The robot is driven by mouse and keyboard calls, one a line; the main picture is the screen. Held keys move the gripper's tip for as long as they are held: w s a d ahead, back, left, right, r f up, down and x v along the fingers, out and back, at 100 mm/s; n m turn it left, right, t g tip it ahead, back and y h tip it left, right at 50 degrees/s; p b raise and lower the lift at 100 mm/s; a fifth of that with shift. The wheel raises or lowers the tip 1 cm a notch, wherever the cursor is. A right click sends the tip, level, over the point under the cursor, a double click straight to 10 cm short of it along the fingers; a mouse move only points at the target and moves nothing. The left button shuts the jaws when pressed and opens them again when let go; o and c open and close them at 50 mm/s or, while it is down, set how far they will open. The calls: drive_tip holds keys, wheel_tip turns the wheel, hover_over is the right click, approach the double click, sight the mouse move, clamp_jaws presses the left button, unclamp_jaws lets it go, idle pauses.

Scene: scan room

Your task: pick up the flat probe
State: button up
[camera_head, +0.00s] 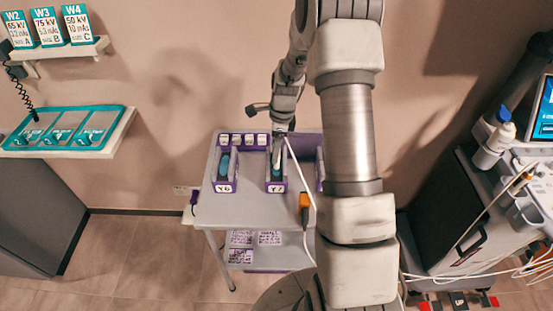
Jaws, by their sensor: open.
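A grey cart (210,211) stands against the wall with purple holders on its top. The left holder (224,187) has a dark slot with a teal-ended probe (225,163) in it. The middle holder (276,187) also has a teal piece (277,173) in it. A third holder (319,172) at the right is mostly hidden behind my arm. I cannot tell which holder has the flat probe. My gripper (278,161) is open, pointing down at the middle holder. Its fingertips are small here, and I cannot tell whether they touch the probe.
A white cable (299,170) runs down past the gripper. An orange piece (304,200) sits at the cart's front right. A wall shelf with teal trays (68,130) is at left. An ultrasound machine (470,220) with bottles and cables stands at right. Floor front left is clear.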

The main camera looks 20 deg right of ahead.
drive_tip(key=shift+f, duration=0.25)
clamp_jaws()
drive_tip(key=shift+r, duration=0.1)
idle(0.4)
